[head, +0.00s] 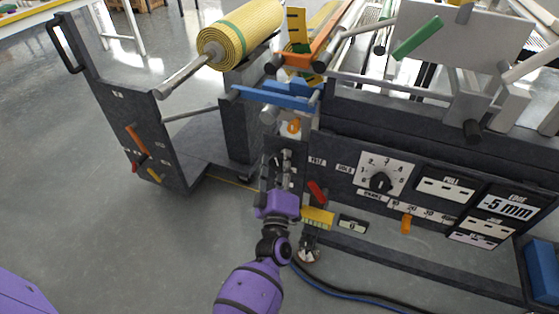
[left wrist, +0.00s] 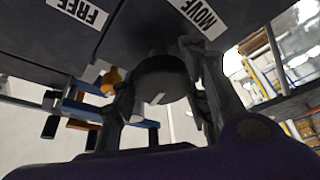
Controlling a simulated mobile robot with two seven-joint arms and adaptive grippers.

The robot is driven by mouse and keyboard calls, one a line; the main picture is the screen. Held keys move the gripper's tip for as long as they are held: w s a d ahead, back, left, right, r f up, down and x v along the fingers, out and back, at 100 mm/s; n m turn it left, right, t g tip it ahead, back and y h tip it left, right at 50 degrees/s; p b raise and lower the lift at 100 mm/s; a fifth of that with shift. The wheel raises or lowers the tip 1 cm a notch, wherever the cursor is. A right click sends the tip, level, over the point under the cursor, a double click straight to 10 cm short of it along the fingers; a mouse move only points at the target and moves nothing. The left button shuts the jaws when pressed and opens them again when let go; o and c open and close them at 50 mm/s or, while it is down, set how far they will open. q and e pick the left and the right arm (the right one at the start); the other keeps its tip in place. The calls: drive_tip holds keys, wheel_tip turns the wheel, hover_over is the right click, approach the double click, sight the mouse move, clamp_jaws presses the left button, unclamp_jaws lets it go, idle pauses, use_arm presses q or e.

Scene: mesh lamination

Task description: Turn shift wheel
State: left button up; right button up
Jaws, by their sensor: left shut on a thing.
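The shift wheel, a dark round knob with a pale mark (left wrist: 160,78), shows in the left wrist view between the two fingers of my left gripper (left wrist: 163,92). The gripper is shut on it, one finger on each side. White labels reading FREE (left wrist: 78,12) and MOVE (left wrist: 198,14) are on the dark panel around the knob. In the head view my left gripper (head: 283,163) reaches up to the left end of the machine front; its fingers largely hide the wheel there. My right gripper is not in view.
Right of the gripper are a red lever (head: 317,193), a yellow block (head: 318,218) and a numbered dial (head: 381,181). A yellow mesh roll (head: 241,33) sits above on the left. Dark cables lie on the floor below.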

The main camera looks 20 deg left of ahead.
use_arm(q)
drive_tip(key=shift+d+r+n, duration=0.1)
drive_tip(key=shift+d+n, duration=0.05)
drive_tip(key=shift+n, duration=0.35)
drive_tip(key=shift+p, duration=0.3)
drive_tip(key=shift+n+g, duration=0.3)
drive_tip(key=shift+n, duration=0.1)
drive_tip(key=o, duration=1.1)
drive_tip(key=shift+o, duration=0.2)
drive_tip(key=v, duration=1.2)
